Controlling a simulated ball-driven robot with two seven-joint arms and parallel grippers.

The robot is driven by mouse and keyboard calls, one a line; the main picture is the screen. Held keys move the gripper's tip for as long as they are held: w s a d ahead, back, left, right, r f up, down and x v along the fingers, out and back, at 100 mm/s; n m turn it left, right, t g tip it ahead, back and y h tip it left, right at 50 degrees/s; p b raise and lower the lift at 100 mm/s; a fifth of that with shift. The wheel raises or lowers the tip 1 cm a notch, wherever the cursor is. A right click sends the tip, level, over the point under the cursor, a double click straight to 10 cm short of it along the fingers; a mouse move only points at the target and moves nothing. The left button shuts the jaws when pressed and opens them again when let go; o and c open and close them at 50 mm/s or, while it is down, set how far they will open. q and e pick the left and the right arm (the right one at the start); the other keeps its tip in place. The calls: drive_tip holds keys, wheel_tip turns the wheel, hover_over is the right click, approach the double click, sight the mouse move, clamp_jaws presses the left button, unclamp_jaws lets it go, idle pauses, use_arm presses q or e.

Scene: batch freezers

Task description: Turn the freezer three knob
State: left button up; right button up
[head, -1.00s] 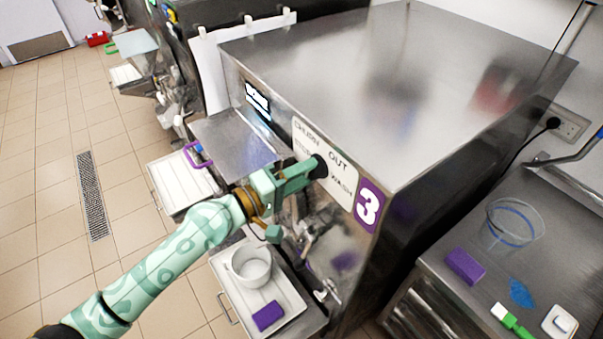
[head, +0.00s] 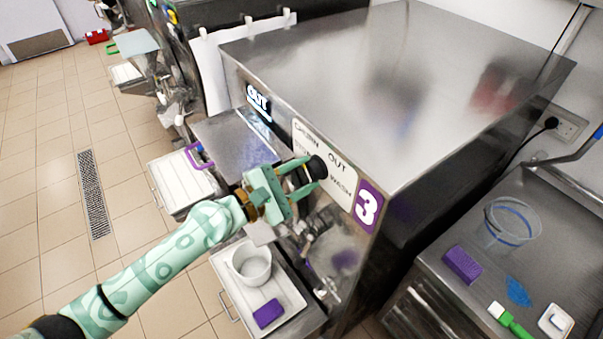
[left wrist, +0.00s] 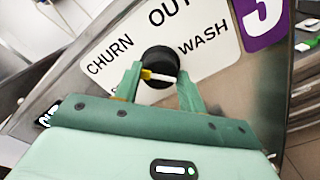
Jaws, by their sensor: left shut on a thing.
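The freezer three (head: 430,80) is a large steel cabinet with a purple "3" label. Its black knob (head: 318,167) sits on a white plate (head: 336,183) at the front; CHURN, OUT and WASH can be read around it. My left gripper (head: 311,173) is shut on the knob, one finger on each side. The left wrist view shows the knob (left wrist: 160,62) between the green fingers (left wrist: 159,78), with a white mark across its lower part; the lower-left label is hidden. A small lit display (head: 258,98) on the front reads OUT. My right gripper is out of view.
Below the knob, a tray (head: 222,270) holds a white tub (head: 250,266) and a purple block (head: 267,314). A steel counter (head: 445,285) at right carries a clear container (head: 512,222), a purple sponge (head: 463,264) and a green-handled brush (head: 512,320). The tiled floor at left is open.

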use_arm(q)
drive_tip(key=n+p, duration=0.1)
drive_tip(key=n, duration=0.4)
drive_tip(key=shift+n, duration=2.1)
drive_tip(key=shift+f+p, duration=0.1)
drive_tip(key=shift+p, duration=0.2)
drive_tip(key=o, duration=1)
drive_tip(key=shift+c, duration=0.2)
drive_tip(key=b+v, duration=0.6)
drive_tip(key=v, duration=1)
drive_tip(key=shift+a, duration=0.15)
